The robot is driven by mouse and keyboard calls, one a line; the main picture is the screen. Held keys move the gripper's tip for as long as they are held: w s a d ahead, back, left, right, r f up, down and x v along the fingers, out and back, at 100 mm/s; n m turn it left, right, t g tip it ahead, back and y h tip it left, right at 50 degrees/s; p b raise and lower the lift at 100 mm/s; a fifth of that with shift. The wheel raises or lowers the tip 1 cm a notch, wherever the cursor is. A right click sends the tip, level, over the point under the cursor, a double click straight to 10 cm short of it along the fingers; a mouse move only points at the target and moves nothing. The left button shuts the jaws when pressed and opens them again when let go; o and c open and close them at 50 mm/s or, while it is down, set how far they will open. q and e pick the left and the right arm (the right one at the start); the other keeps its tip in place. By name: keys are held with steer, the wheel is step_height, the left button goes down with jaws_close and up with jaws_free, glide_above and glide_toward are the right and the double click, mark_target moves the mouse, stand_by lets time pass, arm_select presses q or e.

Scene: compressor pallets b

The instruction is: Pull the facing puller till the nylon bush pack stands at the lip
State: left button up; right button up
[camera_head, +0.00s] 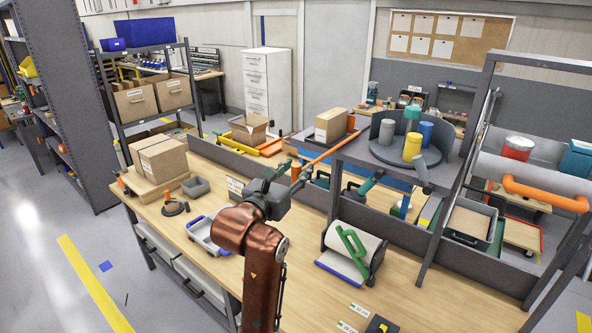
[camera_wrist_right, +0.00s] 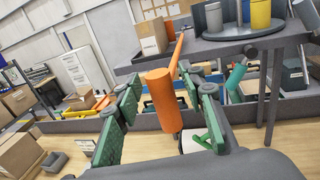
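The orange puller (camera_head: 325,153) reaches from the raised shelf down toward my right gripper (camera_head: 278,182). In the right wrist view its thick handle (camera_wrist_right: 165,103) stands between the green fingers of my right gripper (camera_wrist_right: 167,108). The fingers are spread, with a visible gap on each side of the handle. A brown carton (camera_head: 331,125) sits on the shelf beside the puller's far end and shows in the wrist view (camera_wrist_right: 152,37); I cannot tell whether it is the nylon bush pack. The puller's far end is not clear. My left gripper is not in view.
A grey turntable (camera_head: 383,153) with several coloured cylinders stands on the shelf, right of the carton. A grey divider (camera_head: 225,158) runs along the bench below. A green-handled roll dispenser (camera_head: 350,252) and cartons (camera_head: 163,165) stand on the bench (camera_head: 300,235).

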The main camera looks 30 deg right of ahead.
steer(key=v, duration=0.6)
steer(key=shift+a, duration=0.15)
steer(key=shift+s+a, duration=0.35)
steer(key=shift+a, duration=0.2)
steer(key=shift+d, duration=0.1)
